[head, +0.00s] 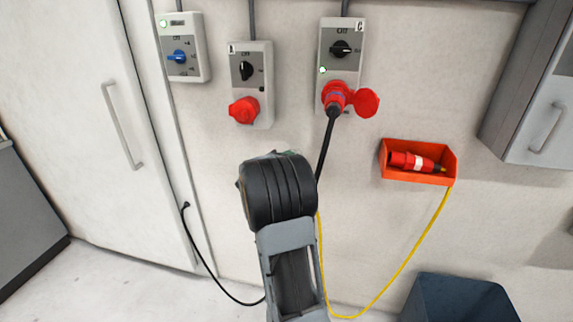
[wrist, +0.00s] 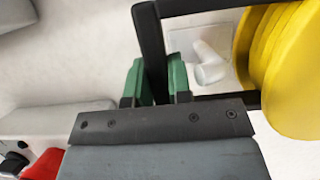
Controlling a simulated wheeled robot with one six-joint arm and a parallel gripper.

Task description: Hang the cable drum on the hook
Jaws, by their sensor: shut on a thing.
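The cable drum (wrist: 282,70) shows as a yellow reel at the right of the wrist view, with a black frame (wrist: 151,40). My gripper (wrist: 156,78) has green fingers on either side of one bar of this frame and is shut on it. A pale peg (wrist: 208,66) on a square plate shows behind the frame, between the bar and the reel. It looks like the hook, and the frame appears apart from it, though depth is hard to judge. In the head view my arm hides the gripper, drum and hook.
Switch boxes (head: 341,50) are on the wall in the head view, one with a red plug (head: 337,95) and black cable. An orange holder (head: 419,175) holds a red connector with a yellow cable (head: 408,258). A dark blue bin (head: 458,297) and a grey cabinet (head: 535,100) are at right.

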